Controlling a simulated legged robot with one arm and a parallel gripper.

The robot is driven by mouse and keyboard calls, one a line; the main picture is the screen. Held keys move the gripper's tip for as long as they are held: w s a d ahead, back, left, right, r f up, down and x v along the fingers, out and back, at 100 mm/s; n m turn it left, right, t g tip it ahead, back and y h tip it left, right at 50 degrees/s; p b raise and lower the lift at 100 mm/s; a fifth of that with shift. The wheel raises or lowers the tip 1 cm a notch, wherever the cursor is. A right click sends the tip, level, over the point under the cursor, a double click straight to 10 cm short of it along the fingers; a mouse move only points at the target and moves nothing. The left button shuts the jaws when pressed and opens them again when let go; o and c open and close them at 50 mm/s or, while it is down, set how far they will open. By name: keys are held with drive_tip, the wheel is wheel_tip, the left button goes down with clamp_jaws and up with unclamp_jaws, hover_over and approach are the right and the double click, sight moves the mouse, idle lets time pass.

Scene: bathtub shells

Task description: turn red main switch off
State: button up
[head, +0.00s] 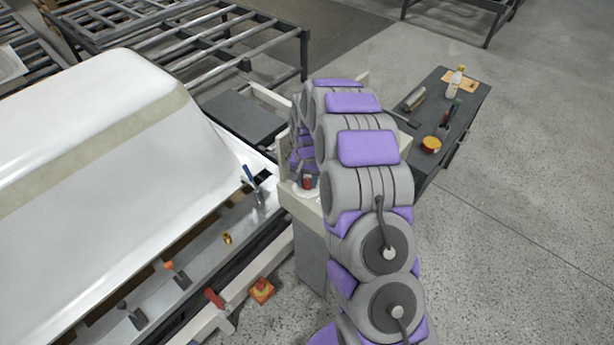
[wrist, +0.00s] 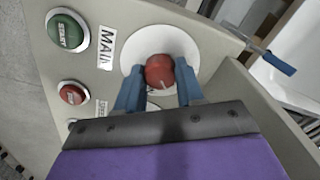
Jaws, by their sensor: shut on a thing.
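The red main switch (wrist: 160,71) is a round red knob on a white disc (wrist: 132,54), beside a label reading "MAI", in the wrist view. My gripper (wrist: 158,76) has its two blue fingers on either side of the knob and is shut on it. A short pale mark shows on the knob's lower part. In the head view, the red switch (head: 308,182) shows small on the pale panel, with my arm covering much of it and the fingers hard to make out.
A green START button (wrist: 68,31) and a red button (wrist: 72,93) sit left of the switch. A large white tub shell (head: 90,130) stands at left in the head view. A dark cart (head: 465,105) with bottles and tools stands right. Floor at lower right is clear.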

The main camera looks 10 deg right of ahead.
sight(307, 181)
drive_tip(key=n, duration=0.1)
drive_tip(key=n+p, duration=0.1)
drive_tip(key=n, duration=0.2)
drive_tip(key=shift+w+r+n, duration=0.2)
drive_tip(key=shift+w+n, duration=0.05)
drive_tip(key=shift+n, duration=0.05)
drive_tip(key=n+p, duration=0.1)
drive_tip(key=n, duration=0.3)
drive_tip(key=shift+n, duration=0.3)
drive_tip(key=o, duration=0.9)
drive_tip(key=shift+f, duration=0.15)
drive_tip(key=shift+c, duration=0.2)
drive_tip(key=shift+o, duration=0.9)
drive_tip(key=shift+s, duration=0.1)
wheel_tip(307, 181, up, 17)
drive_tip(key=p, duration=0.1)
drive_tip(key=shift+p, duration=0.3)
